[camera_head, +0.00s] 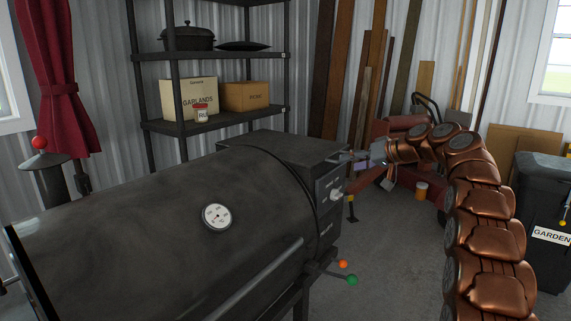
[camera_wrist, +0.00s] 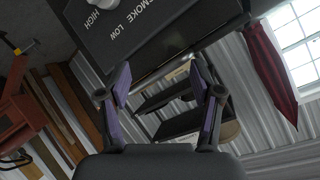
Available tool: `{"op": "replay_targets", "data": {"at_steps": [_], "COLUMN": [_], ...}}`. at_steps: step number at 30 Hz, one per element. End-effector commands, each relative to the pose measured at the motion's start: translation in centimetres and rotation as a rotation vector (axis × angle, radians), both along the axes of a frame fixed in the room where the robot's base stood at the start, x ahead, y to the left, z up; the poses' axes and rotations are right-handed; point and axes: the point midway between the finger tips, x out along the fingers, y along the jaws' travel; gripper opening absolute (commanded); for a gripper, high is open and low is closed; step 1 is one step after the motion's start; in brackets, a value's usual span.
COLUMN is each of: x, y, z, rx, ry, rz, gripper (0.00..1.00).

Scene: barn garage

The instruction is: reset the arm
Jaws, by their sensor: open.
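My gripper (camera_head: 352,157) is at the right end of the dark grill, close to its control box (camera_head: 328,190). My copper-coloured arm curves in from the lower right. In the wrist view my gripper (camera_wrist: 159,88) is open, with its two purple-lined fingers apart and nothing between them. The control box (camera_wrist: 143,32) fills the top of the wrist view, tilted, with a knob (camera_wrist: 101,5) and the words HIGH, SMOKE and LOW. I cannot tell whether a finger touches the box.
The grill's barrel lid (camera_head: 150,235) fills the left front. A dark shelf (camera_head: 215,120) with boxes and a pot stands behind. Planks lean on the back wall. A GARDEN bin (camera_head: 545,205) stands at the right. Grey floor (camera_head: 385,265) shows between grill and arm.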

Motion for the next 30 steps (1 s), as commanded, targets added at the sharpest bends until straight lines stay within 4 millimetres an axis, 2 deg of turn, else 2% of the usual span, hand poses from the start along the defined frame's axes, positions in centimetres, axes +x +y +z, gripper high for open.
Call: {"op": "replay_targets", "data": {"at_steps": [3, 8, 14, 23, 30], "x": [-1.7, -4.6, -9.2, -17.7, -25.6], "y": [1.3, 2.9, 4.8, 7.0, 7.8], "z": [1.2, 1.8, 2.1, 2.0, 1.6], "rx": [-0.013, -0.042, -0.088, -0.178, -0.269], "ry": [0.061, 0.158, 0.278, 0.451, 0.578], "rz": [-0.008, -0.022, -0.039, -0.061, -0.078], "gripper": [0.65, 0.65, 0.65, 0.65, 0.65]}}
